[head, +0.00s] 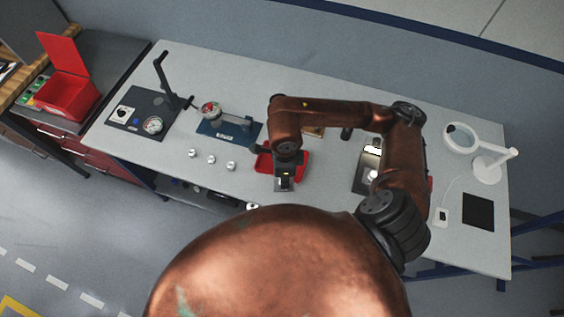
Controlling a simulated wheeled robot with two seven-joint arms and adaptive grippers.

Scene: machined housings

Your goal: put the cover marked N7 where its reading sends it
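No marking N7 can be read in the head view, so I cannot tell which part is that cover. Three small silvery round parts, left (193,153), middle (211,159) and right (231,165), stand in a row on the table. My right gripper (285,185) points down at the front side of a red tray (301,165) and partly hides it. Its fingers are small and dark, and I cannot tell whether they hold anything. A blue stand with a dial gauge (210,109) stands behind the round parts. My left gripper is not in view.
A dark board with a round dial (153,125) and black post stands at left. A red box (67,97) with raised lid sits on the side cabinet. A dark plate (360,180) is partly behind my arm. A white magnifier lamp (489,170) and black pad (478,211) are right.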

